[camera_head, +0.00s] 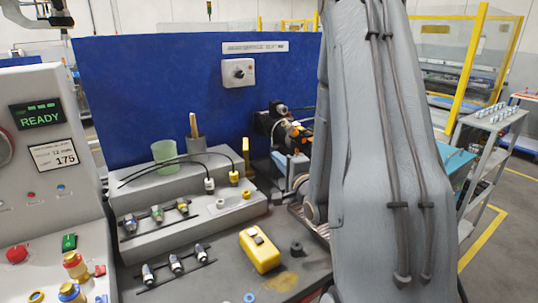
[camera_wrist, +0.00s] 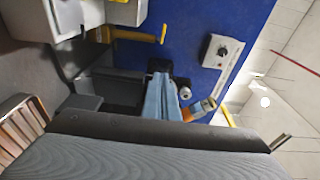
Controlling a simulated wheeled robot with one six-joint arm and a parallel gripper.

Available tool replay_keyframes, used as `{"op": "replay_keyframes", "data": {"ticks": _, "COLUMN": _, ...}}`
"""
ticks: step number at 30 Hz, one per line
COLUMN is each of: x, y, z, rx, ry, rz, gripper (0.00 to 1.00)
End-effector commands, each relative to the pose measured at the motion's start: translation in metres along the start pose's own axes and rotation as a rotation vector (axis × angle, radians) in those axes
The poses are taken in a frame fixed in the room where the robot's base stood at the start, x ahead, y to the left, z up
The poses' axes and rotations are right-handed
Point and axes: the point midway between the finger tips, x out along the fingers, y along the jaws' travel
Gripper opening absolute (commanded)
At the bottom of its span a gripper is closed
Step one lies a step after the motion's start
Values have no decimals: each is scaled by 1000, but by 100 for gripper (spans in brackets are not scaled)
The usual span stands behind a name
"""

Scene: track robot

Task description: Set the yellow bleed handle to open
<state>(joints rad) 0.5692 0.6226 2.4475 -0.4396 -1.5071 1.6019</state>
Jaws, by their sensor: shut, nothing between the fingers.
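The yellow bleed handle (camera_head: 246,157) stands as a slim upright bar at the right end of the grey stepped bench, in front of the blue panel. In the wrist view the yellow handle (camera_wrist: 132,36) lies across the picture near the top and has a short crosspiece at its right end. My gripper (camera_wrist: 160,133) fills the bottom of the wrist view as a dark edge and a grey ribbed surface. It is shut and empty, apart from the handle. In the head view my arm hides the gripper's tips.
A blue clamp-like fixture (camera_wrist: 160,98) and an orange fitting (camera_wrist: 198,109) lie between gripper and panel. A rotary switch (camera_head: 238,72) is on the blue panel (camera_head: 130,80). Connectors, a green cup (camera_head: 165,154) and a yellow box (camera_head: 260,250) crowd the bench.

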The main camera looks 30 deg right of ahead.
Motion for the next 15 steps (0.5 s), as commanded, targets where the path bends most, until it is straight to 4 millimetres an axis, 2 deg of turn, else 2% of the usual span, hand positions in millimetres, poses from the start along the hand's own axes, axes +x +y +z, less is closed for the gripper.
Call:
{"op": "replay_keyframes", "data": {"ticks": 13, "x": 85, "y": -2, "z": 1, "rx": 0, "ry": -2, "rz": 1, "gripper": 0}}
{"op": "replay_keyframes", "data": {"ticks": 15, "x": 88, "y": -1, "z": 13, "rx": 1, "ry": -5, "rz": 3, "gripper": 0}}
